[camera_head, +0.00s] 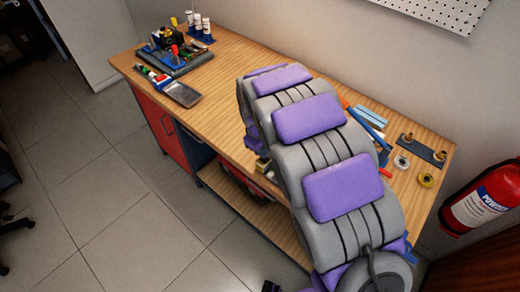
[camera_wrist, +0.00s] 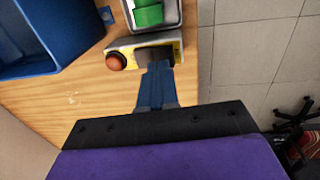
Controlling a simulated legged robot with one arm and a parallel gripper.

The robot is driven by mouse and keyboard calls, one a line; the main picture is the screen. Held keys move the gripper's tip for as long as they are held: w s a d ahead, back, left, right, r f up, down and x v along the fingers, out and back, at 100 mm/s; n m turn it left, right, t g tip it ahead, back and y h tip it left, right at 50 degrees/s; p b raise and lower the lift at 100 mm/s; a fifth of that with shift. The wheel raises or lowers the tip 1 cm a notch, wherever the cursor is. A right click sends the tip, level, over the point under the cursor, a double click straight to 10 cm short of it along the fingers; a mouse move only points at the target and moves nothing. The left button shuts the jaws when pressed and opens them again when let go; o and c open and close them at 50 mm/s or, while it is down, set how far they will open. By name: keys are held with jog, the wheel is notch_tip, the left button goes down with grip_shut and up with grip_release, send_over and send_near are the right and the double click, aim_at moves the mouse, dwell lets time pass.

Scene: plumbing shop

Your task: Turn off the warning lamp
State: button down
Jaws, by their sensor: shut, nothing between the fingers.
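In the wrist view, a small yellow and grey box (camera_wrist: 175,42) stands on the wooden bench with a dull red-brown dome (camera_wrist: 116,61) at its left end, which looks like the warning lamp. I cannot tell whether it is lit. My gripper (camera_wrist: 157,66) has its blue fingers shut and empty, with the tips at the near face of the box, over a dark part of it. I cannot tell if they touch. In the head view, my arm hides the gripper; a small yellowish piece (camera_head: 263,165) beside the arm may be part of the box.
A blue bin (camera_wrist: 40,40) is left of the box, and a tray with green pieces (camera_wrist: 148,13) lies behind it. On the workbench (camera_head: 225,75) are a tool stand (camera_head: 175,60), bottles (camera_head: 200,27) and tape rolls (camera_head: 426,180). A fire extinguisher (camera_head: 482,200) is at right.

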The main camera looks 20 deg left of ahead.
jog(key=r, duration=0.1)
jog(key=r+p, duration=0.1)
jog(key=r, duration=0.1)
jog(key=d+r+p, duration=0.1)
jog(key=r, duration=0.1)
jog(key=shift+w+r, duration=0.1)
jog(key=shift+w, duration=0.3)
jog(key=shift+a+r+p, duration=0.75)
jog(key=shift+a+r, duration=0.1)
jog(key=shift+r, duration=3.1)
jog(key=s+d+r+m, duration=0.2)
jog(key=s+d+r, duration=0.1)
jog(key=d, duration=0.4)
jog(key=s+d+r+m+g, duration=0.1)
jog(key=s+d+r+m, duration=0.15)
jog(key=d, duration=0.45)
jog(key=s+d+r+m, duration=0.2)
jog(key=s+d, duration=0.2)
jog(key=d, duration=0.4)
jog(key=s+d+m+g, duration=0.1)
jog(key=s+d+m, duration=0.2)
jog(key=s, duration=0.8)
jog(key=s+d+f+m+g, duration=0.1)
jog(key=s+d+m, duration=0.3)
jog(key=s+d, duration=0.3)
jog(key=s, duration=0.5)
jog(key=shift+y, duration=0.3)
